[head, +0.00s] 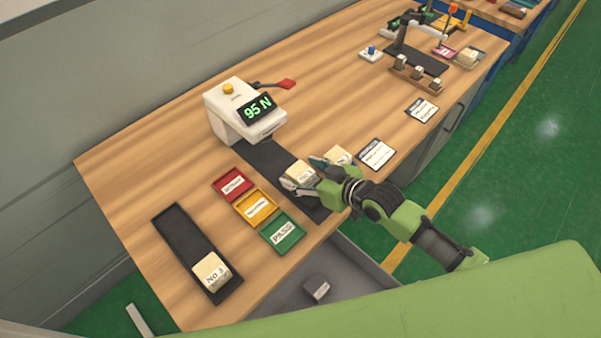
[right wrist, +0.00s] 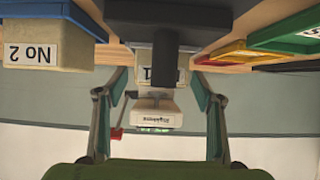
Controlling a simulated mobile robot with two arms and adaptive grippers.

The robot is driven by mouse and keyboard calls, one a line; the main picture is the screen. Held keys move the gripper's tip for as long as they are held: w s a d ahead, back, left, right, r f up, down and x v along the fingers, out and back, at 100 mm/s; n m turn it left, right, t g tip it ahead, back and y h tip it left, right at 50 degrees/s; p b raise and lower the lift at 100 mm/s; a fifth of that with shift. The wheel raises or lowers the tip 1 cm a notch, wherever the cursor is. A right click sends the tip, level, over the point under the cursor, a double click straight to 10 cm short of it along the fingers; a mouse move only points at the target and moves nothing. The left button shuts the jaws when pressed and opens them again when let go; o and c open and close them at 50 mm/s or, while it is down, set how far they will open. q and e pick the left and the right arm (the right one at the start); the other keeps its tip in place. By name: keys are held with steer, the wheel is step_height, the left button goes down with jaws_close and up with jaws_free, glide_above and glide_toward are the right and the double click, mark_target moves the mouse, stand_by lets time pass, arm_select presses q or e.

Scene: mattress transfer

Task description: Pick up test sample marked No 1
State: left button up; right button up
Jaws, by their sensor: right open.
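My right gripper (head: 304,172) is open at the front end of the dark strip (head: 268,160) below the tester. A cream sample block (head: 299,175) sits between or just beyond its fingers; its label is too small to read. In the right wrist view the gripper (right wrist: 162,92) has spread fingers, with a pale block (right wrist: 166,72) between them, its label partly hidden by a dark bar. I cannot tell whether the fingers touch it. A block marked No 2 (right wrist: 34,52) is beside it, likely the cream block (head: 338,155) right of the gripper. My left gripper is not in view.
The white tester (head: 226,112) reads 95 N. Red (head: 232,184), yellow (head: 256,208) and green PASS (head: 282,234) trays lie left of the gripper. A No 3 block (head: 211,272) is in a black tray (head: 178,228). An open drawer (head: 350,265) juts out in front.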

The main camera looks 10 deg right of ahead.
steer(key=shift+w+a+f, duration=0.3)
steer(key=shift+w, duration=0.15)
steer(key=c, duration=1.2)
steer(key=shift+r, duration=0.15)
